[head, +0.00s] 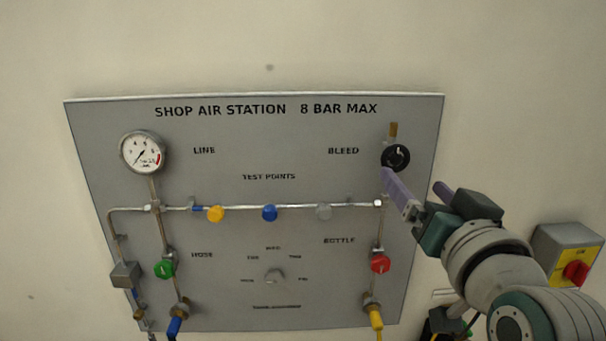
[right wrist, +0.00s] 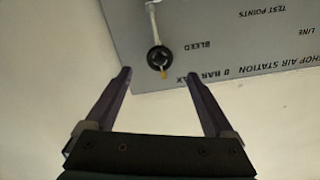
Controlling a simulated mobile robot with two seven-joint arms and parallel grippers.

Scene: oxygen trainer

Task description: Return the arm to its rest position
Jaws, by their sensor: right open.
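My right arm comes in from the lower right in the head view. Its gripper (head: 414,178) is open and empty, with purple fingers in front of the right edge of the grey air station panel (head: 230,130). One finger shows just below the black bleed knob (head: 396,157); I cannot tell from this view whether they touch. In the right wrist view the two fingers (right wrist: 160,88) are spread wide, and the bleed knob (right wrist: 158,57) shows beyond them, apart from both. My left gripper is not in view.
A pressure gauge (head: 142,153), a green knob (head: 165,268) and a red knob (head: 380,264) are on the panel. Blue (head: 174,326) and yellow (head: 376,318) hose fittings are at its bottom. A yellow switch box with red knob (head: 566,257) is beside my right arm. The wall above is bare.

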